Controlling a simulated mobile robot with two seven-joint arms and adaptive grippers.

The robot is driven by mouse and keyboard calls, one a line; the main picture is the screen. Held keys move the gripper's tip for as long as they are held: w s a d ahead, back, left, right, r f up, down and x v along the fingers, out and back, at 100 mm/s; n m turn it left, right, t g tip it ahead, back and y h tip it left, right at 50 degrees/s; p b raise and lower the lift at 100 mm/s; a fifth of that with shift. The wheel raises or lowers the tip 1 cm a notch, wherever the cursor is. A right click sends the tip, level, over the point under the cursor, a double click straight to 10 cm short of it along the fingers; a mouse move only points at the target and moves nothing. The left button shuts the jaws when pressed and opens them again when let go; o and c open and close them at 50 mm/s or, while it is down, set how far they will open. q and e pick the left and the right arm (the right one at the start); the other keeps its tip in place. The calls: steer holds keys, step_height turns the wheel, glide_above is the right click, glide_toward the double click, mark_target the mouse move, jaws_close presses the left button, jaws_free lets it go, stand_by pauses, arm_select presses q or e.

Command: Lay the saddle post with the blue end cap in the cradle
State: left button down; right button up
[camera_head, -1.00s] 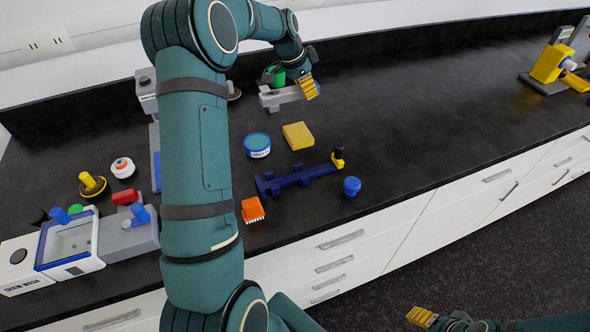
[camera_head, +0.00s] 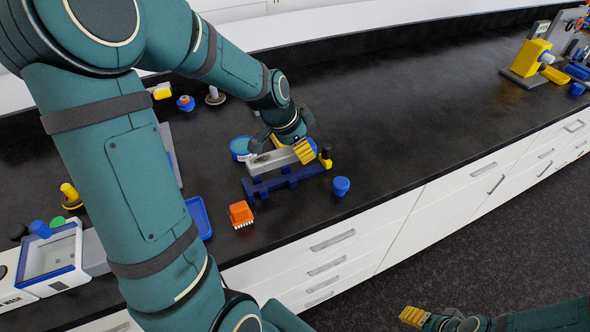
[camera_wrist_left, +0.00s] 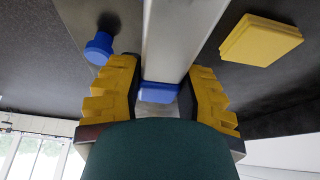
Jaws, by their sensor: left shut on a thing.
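The grey saddle post (camera_head: 268,163) is held level in my left gripper (camera_head: 304,152), just above or behind the dark blue cradle (camera_head: 285,182) in the head view. The post runs roughly along the cradle. I cannot tell if they touch. In the left wrist view the post (camera_wrist_left: 180,40) passes between the yellow fingers of the left gripper (camera_wrist_left: 163,95), with a blue end cap (camera_wrist_left: 159,92) between them. The cradle has a yellow and black piece (camera_head: 325,160) at its right end. My right gripper (camera_head: 414,316) is low over the floor; its opening is unclear.
A blue knob (camera_head: 341,186) stands right of the cradle, an orange brush (camera_head: 241,214) lies front left, and a blue tin (camera_head: 240,148) stands behind. A yellow block (camera_wrist_left: 260,40) shows in the left wrist view.

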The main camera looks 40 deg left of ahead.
mark_target(304, 171)
arm_select(q)
steer(key=shift+f+b, duration=0.55)
steer(key=shift+f, duration=2.6)
steer(key=shift+f, duration=0.1)
steer(key=c, duration=0.6)
jaws_free()
steer(key=shift+a+r, duration=0.1)
steer(key=shift+r, duration=0.4)
steer(key=p+v, duration=0.2)
steer(key=v, duration=0.9)
steer(key=shift+s+r, duration=0.15)
steer(key=shift+s, duration=0.05)
